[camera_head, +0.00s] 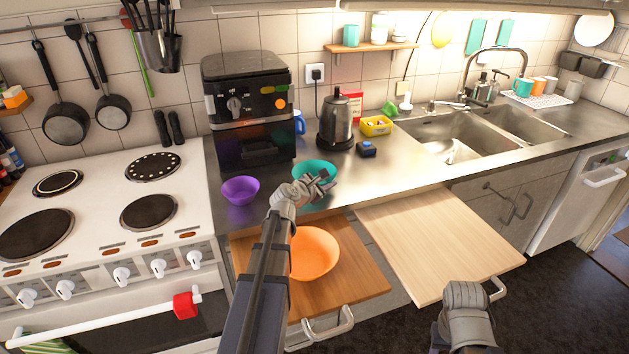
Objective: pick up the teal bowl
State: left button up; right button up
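The teal bowl (306,165) stands upright on the steel counter, to the right of the air fryer. My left gripper (325,181) is at the near right side of the bowl and covers part of it from this view. Its two fingers look spread, with a gap between them. I cannot tell whether a finger touches the bowl or reaches over its rim. My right forearm and wrist show at the lower right, over the floor, away from the bowl; the fingers of that gripper do not show.
A purple bowl (239,190) stands left of the teal bowl. An orange bowl (314,254) sits on a pulled-out wooden board (363,276) below my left arm. A second pale board (440,240) juts out. The air fryer (247,105) and kettle (336,122) stand behind.

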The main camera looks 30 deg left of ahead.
pick_arm(q)
grip_shut()
jog(key=shift+r, duration=0.1)
dwell(0.4)
notch_tip(320, 180, up, 10)
jog(key=p, duration=1)
